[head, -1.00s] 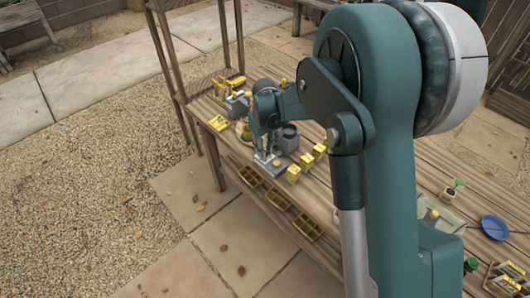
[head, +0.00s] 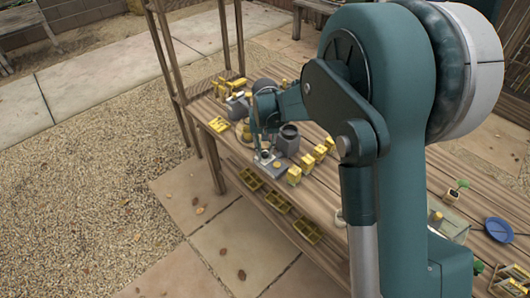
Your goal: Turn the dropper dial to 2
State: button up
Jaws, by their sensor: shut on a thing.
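The dropper appears to be the small grey device (head: 270,163) at the front edge of the wooden bench, with a flat base and a small yellow spot on it. My gripper (head: 262,151) points down over its left part, fingers at the device. It is shut on what seems to be the dial, which the fingers mostly hide. The dial's marks and setting are too small to read. A dark grey open-topped cup (head: 289,139) stands just behind and right of the device; I cannot tell whether it is part of it.
Several yellow blocks (head: 308,160) line the bench to the right of the device. A yellow tray (head: 219,124) lies to the left. Yellow bins (head: 277,201) sit on the lower shelf. My arm hides the bench's middle.

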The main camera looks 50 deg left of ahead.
aim_at(265, 154)
jog(key=o, duration=0.9)
jog(key=shift+r, duration=0.1)
jog(key=shift+r, duration=5.95)
